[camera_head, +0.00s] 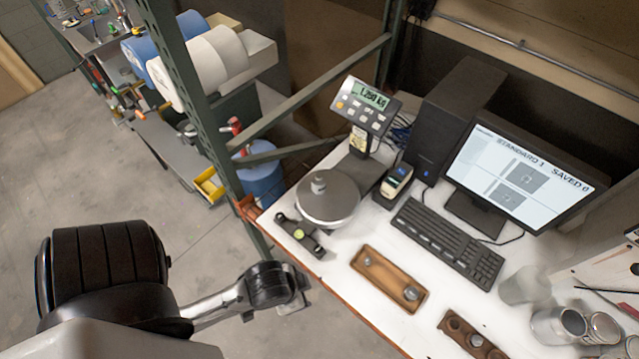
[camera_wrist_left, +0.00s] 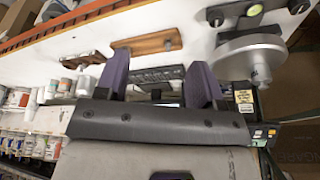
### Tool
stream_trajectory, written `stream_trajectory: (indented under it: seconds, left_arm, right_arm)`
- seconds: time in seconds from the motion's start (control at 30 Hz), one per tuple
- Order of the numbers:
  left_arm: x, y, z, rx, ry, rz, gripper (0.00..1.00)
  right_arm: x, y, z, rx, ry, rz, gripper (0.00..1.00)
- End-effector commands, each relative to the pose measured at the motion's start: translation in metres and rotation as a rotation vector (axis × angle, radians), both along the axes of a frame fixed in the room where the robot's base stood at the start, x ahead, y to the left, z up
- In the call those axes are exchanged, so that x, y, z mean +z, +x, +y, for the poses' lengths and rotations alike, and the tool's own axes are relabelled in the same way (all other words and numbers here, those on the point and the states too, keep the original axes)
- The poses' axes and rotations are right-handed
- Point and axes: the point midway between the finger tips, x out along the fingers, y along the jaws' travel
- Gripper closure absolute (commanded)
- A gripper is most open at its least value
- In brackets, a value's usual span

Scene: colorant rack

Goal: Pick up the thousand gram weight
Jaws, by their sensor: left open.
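A metal weight (camera_head: 319,184) with a knob stands on the round pan (camera_head: 328,203) of the scale. The weight also shows in the left wrist view (camera_wrist_left: 260,72). The scale's display (camera_head: 368,97) seems to read 1.250 kg. Smaller metal weights, one of them at the right end (camera_head: 411,293), sit in a wooden tray (camera_head: 386,284). I cannot read which weight is the thousand gram one. My left gripper (camera_head: 297,290) is off the table's front edge, apart from the weights. In the left wrist view its two purple fingers (camera_wrist_left: 162,68) are apart and empty. My right gripper does not show.
A small level (camera_head: 299,236) lies by the table's front edge, beside the scale. A keyboard (camera_head: 447,243), monitor (camera_head: 520,178) and computer tower (camera_head: 455,115) stand behind. A wooden holder (camera_head: 470,337) and metal cans (camera_head: 556,327) are to the right. A green rack post stands left of the scale.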

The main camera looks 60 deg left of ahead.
Motion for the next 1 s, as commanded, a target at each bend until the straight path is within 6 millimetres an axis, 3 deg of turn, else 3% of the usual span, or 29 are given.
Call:
stream_trajectory:
  seconds: [0.13, 0.37, 0.67, 0.77, 0.87, 1.0]
  left_arm:
    - [0.0, 0.0, -0.002, 0.004, -0.005, 0.001, 0.37]
    - [0.0, 0.0, -0.001, 0.004, -0.005, 0.001, 0.15]
    - [-0.002, 0.007, 0.002, -0.004, 0.006, -0.015, 0.14]
    - [-0.002, 0.031, 0.001, -0.003, 0.005, -0.077, 0.14]
    - [0.003, 0.073, 0.007, -0.014, 0.026, -0.185, 0.14]
    - [0.027, 0.14, 0.024, -0.052, 0.103, -0.383, 0.14]
  right_arm:
    - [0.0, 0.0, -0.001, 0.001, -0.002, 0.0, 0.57]
    - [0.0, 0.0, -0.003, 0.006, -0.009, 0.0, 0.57]
    - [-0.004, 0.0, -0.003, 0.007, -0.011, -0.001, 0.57]
    - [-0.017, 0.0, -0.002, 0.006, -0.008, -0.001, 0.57]
    - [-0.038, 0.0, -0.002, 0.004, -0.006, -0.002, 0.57]
    - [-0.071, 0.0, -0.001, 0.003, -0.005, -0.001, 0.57]
